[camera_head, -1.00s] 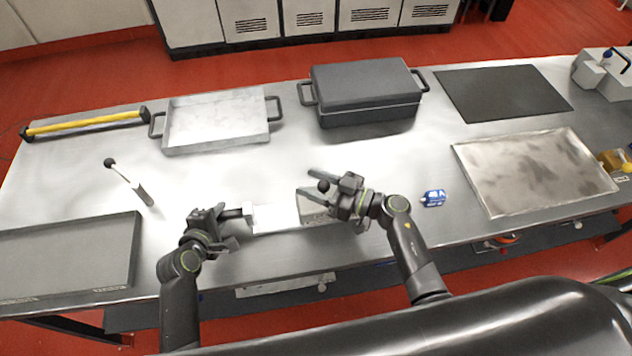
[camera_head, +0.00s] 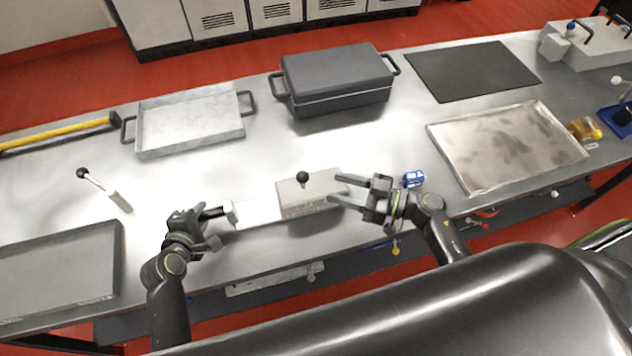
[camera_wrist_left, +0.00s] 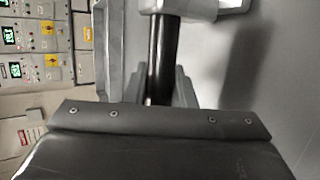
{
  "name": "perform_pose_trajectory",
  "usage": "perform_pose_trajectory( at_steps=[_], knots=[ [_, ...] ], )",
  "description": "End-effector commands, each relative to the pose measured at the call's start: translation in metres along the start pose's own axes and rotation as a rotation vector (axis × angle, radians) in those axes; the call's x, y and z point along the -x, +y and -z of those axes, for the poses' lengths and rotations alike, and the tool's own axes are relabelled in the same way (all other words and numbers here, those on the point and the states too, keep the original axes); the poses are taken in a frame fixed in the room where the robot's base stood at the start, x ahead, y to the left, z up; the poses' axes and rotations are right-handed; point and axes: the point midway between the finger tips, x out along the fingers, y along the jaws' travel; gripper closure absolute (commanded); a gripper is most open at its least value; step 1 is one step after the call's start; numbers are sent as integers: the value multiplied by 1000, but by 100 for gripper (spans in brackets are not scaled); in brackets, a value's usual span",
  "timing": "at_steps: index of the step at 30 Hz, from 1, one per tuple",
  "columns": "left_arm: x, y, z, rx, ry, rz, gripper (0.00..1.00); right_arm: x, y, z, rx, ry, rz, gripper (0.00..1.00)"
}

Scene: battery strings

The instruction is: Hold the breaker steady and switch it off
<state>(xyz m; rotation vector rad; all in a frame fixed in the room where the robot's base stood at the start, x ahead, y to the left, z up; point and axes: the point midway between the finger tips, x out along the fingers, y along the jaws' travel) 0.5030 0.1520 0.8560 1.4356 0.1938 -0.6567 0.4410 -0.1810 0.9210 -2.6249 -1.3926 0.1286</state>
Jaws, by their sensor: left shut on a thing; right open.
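The breaker (camera_head: 316,196) is a pale grey box near the table's front edge, with a white plate (camera_head: 257,212) reaching left. A black ball knob (camera_head: 302,177) stands up at its back edge. My left gripper (camera_head: 217,211) is shut on the dark handle at the left end of the plate. In the left wrist view this black handle (camera_wrist_left: 162,58) lies between the fingers, below a white block (camera_wrist_left: 190,8). My right gripper (camera_head: 337,190) is open at the breaker's right end, its fingers pointing left, clear of the knob. I cannot tell whether a fingertip touches the box.
A black-knobbed lever (camera_head: 97,183) and a grey tray (camera_head: 60,265) are at the left. A metal pan (camera_head: 190,122) and a dark lidded case (camera_head: 335,75) stand behind. A small blue item (camera_head: 413,179) sits just behind my right gripper. A stained tray (camera_head: 505,148) lies right.

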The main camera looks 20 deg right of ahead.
Motion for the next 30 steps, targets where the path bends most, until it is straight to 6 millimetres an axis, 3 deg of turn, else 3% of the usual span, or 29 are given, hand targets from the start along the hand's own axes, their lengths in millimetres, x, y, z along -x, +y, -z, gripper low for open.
perform_pose_trajectory(
  at_steps=[1,8,9,15,24,30],
  knots=[
    [0,-10,0,2,-2,23,100,2,0,-1,0,0,0,50],
    [0,-10,0,3,-2,23,100,2,0,-1,-1,1,0,50],
    [0,-10,0,3,-2,23,74,2,0,-1,-1,1,0,50],
    [0,-8,0,2,-2,18,52,2,0,0,0,1,0,50],
    [2,-4,0,2,-1,10,52,2,0,0,0,1,0,50],
    [23,-4,0,2,0,9,52,2,0,0,0,1,0,50]
  ],
)
